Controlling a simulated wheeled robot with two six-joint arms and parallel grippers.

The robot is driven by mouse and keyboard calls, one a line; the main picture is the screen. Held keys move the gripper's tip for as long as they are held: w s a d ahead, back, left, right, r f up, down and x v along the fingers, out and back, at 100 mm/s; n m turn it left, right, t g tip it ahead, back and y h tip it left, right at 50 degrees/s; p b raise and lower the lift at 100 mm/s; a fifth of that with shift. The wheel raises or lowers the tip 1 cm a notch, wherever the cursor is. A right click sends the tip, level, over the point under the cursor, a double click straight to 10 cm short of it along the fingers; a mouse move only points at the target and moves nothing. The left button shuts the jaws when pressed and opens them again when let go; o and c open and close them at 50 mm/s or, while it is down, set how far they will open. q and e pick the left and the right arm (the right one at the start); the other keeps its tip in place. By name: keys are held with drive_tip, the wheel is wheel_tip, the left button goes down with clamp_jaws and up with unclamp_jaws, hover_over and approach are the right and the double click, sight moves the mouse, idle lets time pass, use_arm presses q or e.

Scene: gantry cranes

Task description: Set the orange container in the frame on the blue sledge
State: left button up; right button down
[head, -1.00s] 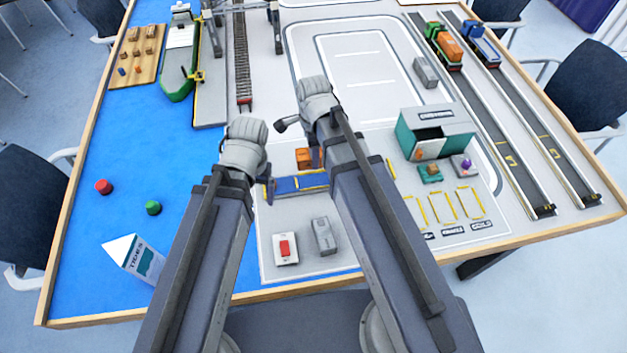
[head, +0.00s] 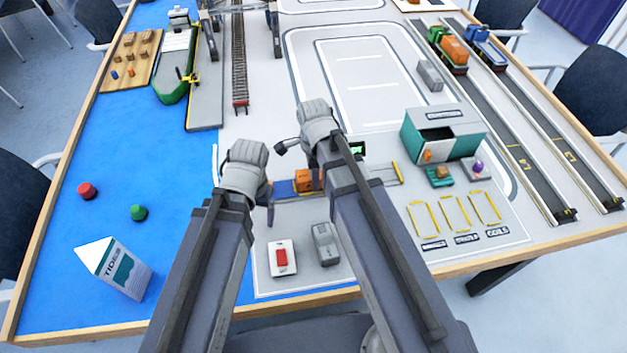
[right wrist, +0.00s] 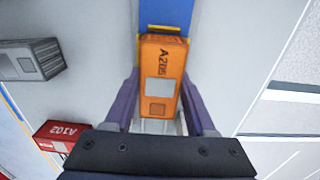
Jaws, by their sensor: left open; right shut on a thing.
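The orange container (right wrist: 162,80), marked A205, lies between the two purple fingers of my right gripper (right wrist: 163,112) in the right wrist view. The gripper is shut on it. In the head view the container (head: 304,180) shows beside my right forearm, over or on the blue sledge (head: 284,188). In the wrist view the blue sledge (right wrist: 168,12) runs out past the container's far end, with a yellow edge (right wrist: 163,28) there. I cannot tell whether the container touches the sledge. My left gripper (head: 268,200) is open and empty at the sledge's left end; its fingers are partly hidden.
A red container (right wrist: 58,132) and a grey container (right wrist: 30,62) lie left in the wrist view. A white box with a red button (head: 282,258) and a grey block (head: 325,243) stand in front of the sledge. A teal shed (head: 440,130) stands to the right.

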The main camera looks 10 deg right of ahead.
use_arm(q)
drive_tip(key=shift+f, duration=0.15)
use_arm(e)
drive_tip(key=shift+f, duration=0.1)
drive_tip(key=shift+c, duration=1.1)
unclamp_jaws()
use_arm(q)
wheel_tip(320, 180, up, 12)
drive_tip(key=p, duration=1.2)
drive_tip(key=shift+r, duration=0.2)
use_arm(e)
wheel_tip(320, 180, up, 12)
